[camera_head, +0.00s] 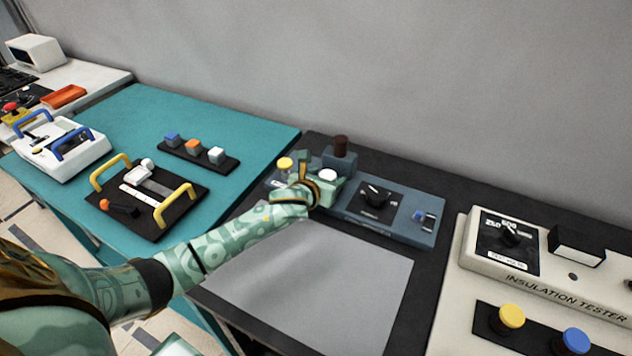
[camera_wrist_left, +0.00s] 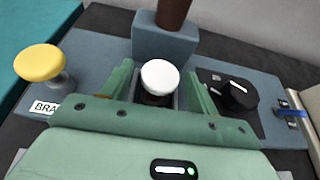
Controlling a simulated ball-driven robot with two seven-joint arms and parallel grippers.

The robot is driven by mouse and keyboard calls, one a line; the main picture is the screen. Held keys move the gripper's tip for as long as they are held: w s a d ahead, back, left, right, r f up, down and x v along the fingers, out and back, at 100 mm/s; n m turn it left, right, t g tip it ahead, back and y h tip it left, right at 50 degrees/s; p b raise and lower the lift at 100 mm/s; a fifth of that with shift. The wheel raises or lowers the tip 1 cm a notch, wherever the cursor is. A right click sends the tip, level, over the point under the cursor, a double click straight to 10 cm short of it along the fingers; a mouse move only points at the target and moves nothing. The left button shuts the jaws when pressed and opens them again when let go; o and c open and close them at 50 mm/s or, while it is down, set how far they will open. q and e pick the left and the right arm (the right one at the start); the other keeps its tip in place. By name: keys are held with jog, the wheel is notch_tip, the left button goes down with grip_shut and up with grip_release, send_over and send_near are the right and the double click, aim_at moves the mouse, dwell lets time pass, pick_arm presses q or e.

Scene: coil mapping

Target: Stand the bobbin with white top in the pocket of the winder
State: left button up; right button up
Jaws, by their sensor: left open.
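The bobbin with white top (camera_head: 328,175) stands upright at the blue-grey winder (camera_head: 415,232). In the left wrist view its white cap (camera_wrist_left: 160,77) sits over a dark body in a pale-edged square pocket (camera_wrist_left: 180,102) of the winder. My left gripper (camera_head: 322,180) is open around the bobbin. In the left wrist view a green finger of the gripper (camera_wrist_left: 159,84) is on each side, with a visible gap to the cap. The bobbin's lower end is hidden by the gripper. My right gripper is not in view.
The winder's yellow knob (camera_wrist_left: 40,64), block with a brown post (camera_wrist_left: 165,42) and black dial (camera_wrist_left: 236,93) surround the gripper closely. An insulation tester (camera_head: 545,280) with yellow (camera_head: 511,316) and blue (camera_head: 576,341) bobbins is at right. The grey mat (camera_head: 310,285) is clear.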

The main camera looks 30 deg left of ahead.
pick_arm(q)
jog(key=p+v, duration=0.3)
jog(key=v, duration=0.6)
jog(key=shift+s, duration=0.2)
jog(key=shift+r, duration=0.1)
dwell(1.2)
jog(key=shift+c, duration=0.3)
